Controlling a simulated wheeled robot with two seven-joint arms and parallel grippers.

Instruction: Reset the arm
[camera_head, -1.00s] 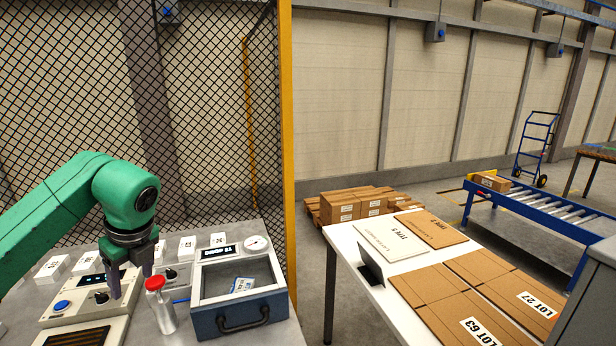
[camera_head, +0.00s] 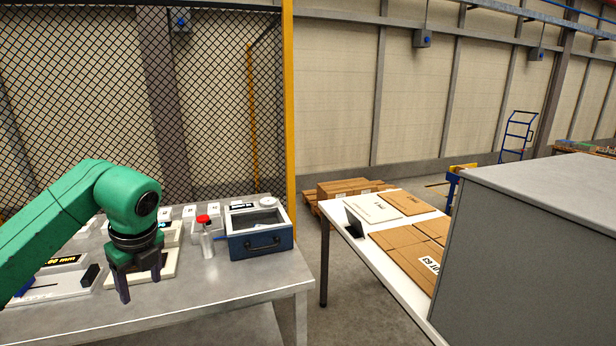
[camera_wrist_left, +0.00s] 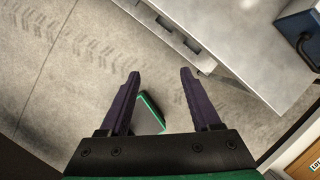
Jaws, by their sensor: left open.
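My left arm (camera_head: 80,205), green, comes in from the left in the head view and bends down at the wrist. My left gripper (camera_head: 140,286) points down with its two dark fingers apart. It also shows in the left wrist view (camera_wrist_left: 160,74), with nothing between the fingertips. There it hangs over bare concrete floor, beside the grey bench edge (camera_wrist_left: 240,75). In the head view its fingers overlap the bench top (camera_head: 210,285). My right gripper is not in view.
The bench holds a blue-grey box with a handle (camera_head: 262,242), a bottle with a red cap (camera_head: 206,240) and white devices. A white table (camera_head: 362,252) with cardboard stands to the right. A large grey cabinet (camera_head: 540,240) fills the lower right. A mesh fence (camera_head: 80,90) stands behind the bench.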

